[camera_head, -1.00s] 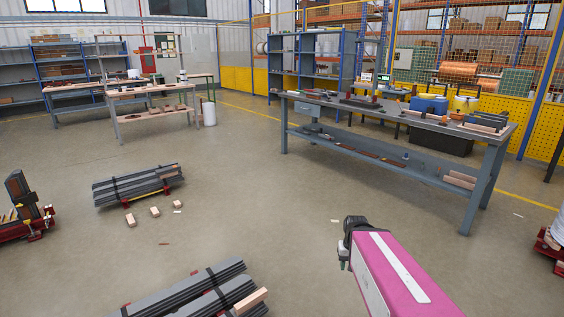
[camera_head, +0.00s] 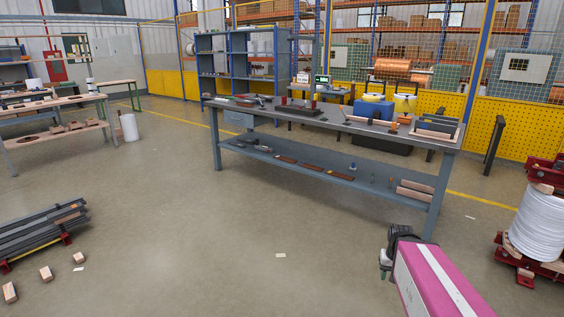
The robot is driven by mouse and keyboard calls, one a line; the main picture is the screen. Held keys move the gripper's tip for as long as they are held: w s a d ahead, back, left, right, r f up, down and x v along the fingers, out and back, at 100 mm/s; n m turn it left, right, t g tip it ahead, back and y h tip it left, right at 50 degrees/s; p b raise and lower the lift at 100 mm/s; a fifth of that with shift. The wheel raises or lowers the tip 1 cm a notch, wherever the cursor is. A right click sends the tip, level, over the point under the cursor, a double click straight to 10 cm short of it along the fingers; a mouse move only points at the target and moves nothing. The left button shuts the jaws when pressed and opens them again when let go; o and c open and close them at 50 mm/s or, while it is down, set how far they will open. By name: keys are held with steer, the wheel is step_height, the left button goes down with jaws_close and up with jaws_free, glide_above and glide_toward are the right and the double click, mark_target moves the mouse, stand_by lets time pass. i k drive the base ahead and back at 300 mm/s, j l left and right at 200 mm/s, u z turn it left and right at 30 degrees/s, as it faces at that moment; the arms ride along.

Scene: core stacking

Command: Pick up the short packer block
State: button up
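Three small pale wooden blocks lie on the floor at the lower left: one at the picture's edge (camera_head: 10,293), a middle one (camera_head: 46,273) and a smaller-looking one (camera_head: 79,257). I cannot tell for sure which block is the short packer. Longer pale wooden pieces (camera_head: 414,192) lie on the workbench's lower shelf at its right end. My gripper (camera_head: 385,268) is at the lower right, in front of the workbench and far from the floor blocks. Its fingers are small and dark, and I cannot tell whether they are open.
A strapped stack of dark bars (camera_head: 38,230) lies at the left. A white cable reel (camera_head: 537,222) on a red stand is at the right.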

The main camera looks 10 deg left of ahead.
mark_target(79, 257)
steer(key=i+j+u, duration=0.15)
steer(key=i+u, duration=0.25)
steer(key=i, duration=0.2)
steer(key=i+u, duration=0.45)
steer(key=i+l+u, duration=0.4)
steer(key=i, duration=0.25)
steer(key=i+j+u, duration=0.15)
steer(key=i+u, duration=0.7)
steer(key=u, duration=0.15)
steer(key=i+l+u, duration=0.1)
steer(key=i+u, duration=0.4)
steer(key=i+l+u, duration=0.3)
steer(key=u, duration=0.2)
steer(key=i+l+z, duration=0.1)
steer(key=i+l, duration=0.45)
steer(key=i+l+z, duration=0.1)
steer(key=i+l, duration=0.4)
steer(key=i, duration=0.15)
steer(key=i+l, duration=0.45)
steer(key=i, duration=0.2)
steer(key=l+z, duration=0.05)
